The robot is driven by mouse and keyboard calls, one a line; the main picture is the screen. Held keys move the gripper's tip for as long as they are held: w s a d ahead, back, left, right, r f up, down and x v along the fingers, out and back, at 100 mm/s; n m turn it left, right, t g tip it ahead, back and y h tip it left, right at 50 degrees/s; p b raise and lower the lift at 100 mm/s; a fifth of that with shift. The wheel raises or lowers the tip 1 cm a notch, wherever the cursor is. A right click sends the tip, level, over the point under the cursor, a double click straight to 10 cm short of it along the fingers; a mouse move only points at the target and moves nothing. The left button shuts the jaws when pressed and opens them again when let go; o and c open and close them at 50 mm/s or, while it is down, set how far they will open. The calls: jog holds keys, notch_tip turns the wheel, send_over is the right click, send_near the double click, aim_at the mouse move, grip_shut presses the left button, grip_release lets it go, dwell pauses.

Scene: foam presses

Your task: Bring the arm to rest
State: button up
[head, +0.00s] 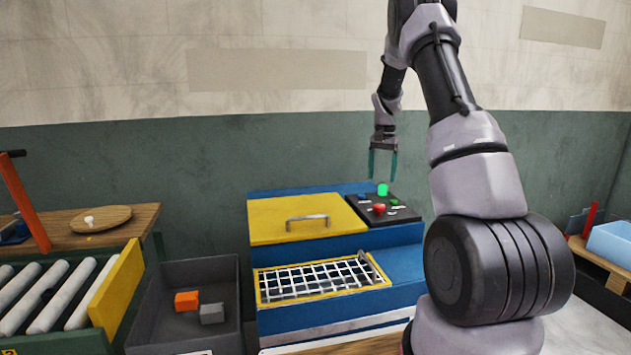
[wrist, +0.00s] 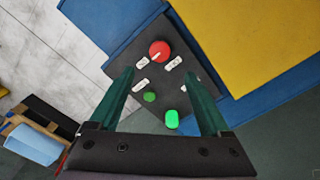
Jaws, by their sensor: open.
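My arm rises on the right of the head view and bends down toward the press. My gripper (head: 382,177) hangs above the black control panel (head: 402,217), pointing down. Its two green fingers are apart with nothing held between them. In the wrist view my gripper (wrist: 165,75) is seen from behind, with the panel (wrist: 118,65) below and beyond the fingertips. The panel carries a red button (wrist: 160,51), a small green button (wrist: 150,97), a bright green lit piece (wrist: 172,119) and white labels. I cannot tell the exact height of the fingertips above the panel.
The blue press (head: 405,262) has a yellow lid (head: 275,218) with a handle and a wire grid (head: 320,278) in front. A dark bin (head: 220,325) holds an orange block (head: 187,301) and a grey block (head: 212,313). A roller conveyor (head: 45,295) stands left.

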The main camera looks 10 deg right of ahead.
jog(key=s+a+r+n+t+y, duration=0.1)
jog(key=s+a+r+t, duration=0.1)
jog(key=s+a+r, duration=0.55)
jog(key=s+a+r+n+t, duration=0.15)
jog(key=s+a+r, duration=0.25)
jog(key=s+r, duration=0.65)
jog(key=s+a+r+n+t, duration=0.1)
jog(key=s+a+r+t, duration=0.1)
jog(key=s, duration=0.7)
jog(key=s+a+r+n+t+y, duration=0.1)
jog(key=s+a, duration=0.3)
jog(key=s, duration=0.6)
jog(key=shift+a+r+t, duration=0.35)
jog(key=shift+a+r, duration=0.05)
jog(key=shift+w, duration=0.1)
